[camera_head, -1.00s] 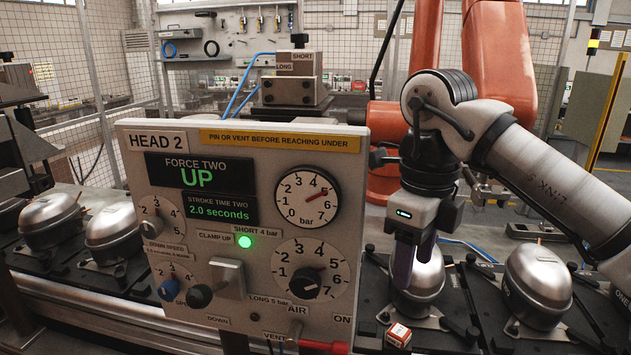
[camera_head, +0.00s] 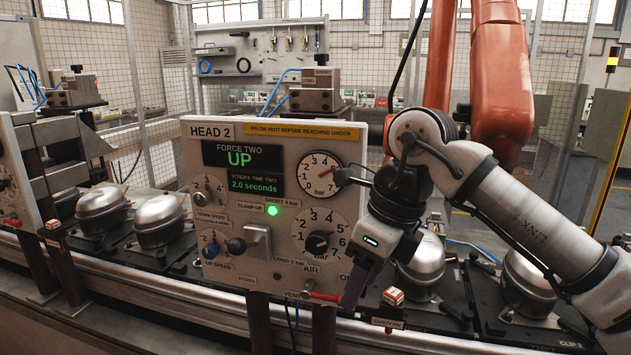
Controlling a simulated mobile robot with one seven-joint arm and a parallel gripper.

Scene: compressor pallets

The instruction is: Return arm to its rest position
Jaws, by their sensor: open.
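My gripper (camera_head: 357,288) is at the end of my white and black arm, on the right side of the head view. Its dark purple fingers point down and to the left, beside the lower right corner of the HEAD 2 control panel (camera_head: 225,285). The jaws are open, with nothing visible between them. The fingers overlap the panel's edge in the picture; I cannot tell whether they touch it. My arm comes in from the lower right and bends at the elbow.
Silver compressors (camera_head: 421,268) stand on black pallets along the line. A small red and white box (camera_head: 393,296) sits right of my fingers. A red-handled vent lever (camera_head: 322,296) juts out just left of them. An orange robot arm (camera_head: 497,80) stands behind.

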